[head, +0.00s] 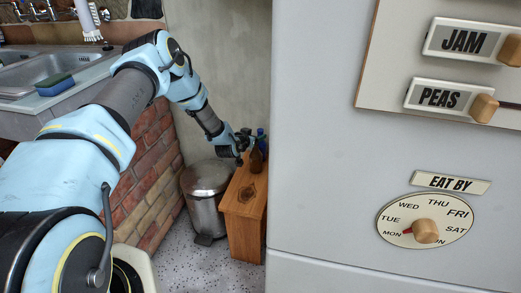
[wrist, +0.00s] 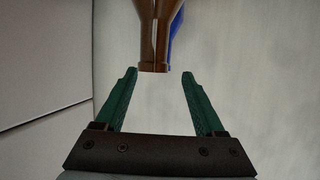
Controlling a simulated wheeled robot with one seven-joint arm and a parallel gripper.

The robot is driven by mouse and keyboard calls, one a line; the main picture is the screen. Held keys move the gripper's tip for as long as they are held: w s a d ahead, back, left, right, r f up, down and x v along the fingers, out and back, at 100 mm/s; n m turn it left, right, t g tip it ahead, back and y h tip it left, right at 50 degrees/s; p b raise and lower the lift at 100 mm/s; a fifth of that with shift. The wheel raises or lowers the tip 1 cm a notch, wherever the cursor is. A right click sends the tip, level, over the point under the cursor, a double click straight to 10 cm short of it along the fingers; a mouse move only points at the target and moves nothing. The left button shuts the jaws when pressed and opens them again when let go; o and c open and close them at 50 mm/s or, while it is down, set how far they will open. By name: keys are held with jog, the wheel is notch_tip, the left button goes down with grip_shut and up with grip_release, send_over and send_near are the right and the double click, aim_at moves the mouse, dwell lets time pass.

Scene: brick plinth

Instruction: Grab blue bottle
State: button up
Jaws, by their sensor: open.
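The blue bottle (head: 261,135) stands at the back of a small wooden cabinet's top, partly hidden behind a brown bottle (head: 256,160). My gripper (head: 240,159) is beside the bottles, above the cabinet. In the wrist view my gripper (wrist: 159,74) has its green fingers spread, with nothing held between them. The end of the brown bottle lies near the gap between the fingertips, in front of the blue one.
The wooden cabinet (head: 244,215) stands between a metal pedal bin (head: 203,205) and a large white fridge (head: 330,170). A plaster wall (head: 220,60) is behind. A sink (head: 50,68) and sponge (head: 54,85) are at upper left, above a brick plinth (head: 150,165).

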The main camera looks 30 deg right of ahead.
aim_at(259, 133)
jog(key=shift+x, duration=2.7)
jog(key=shift+a+f, duration=0.1)
grip_shut()
jog(key=shift+w, duration=0.1)
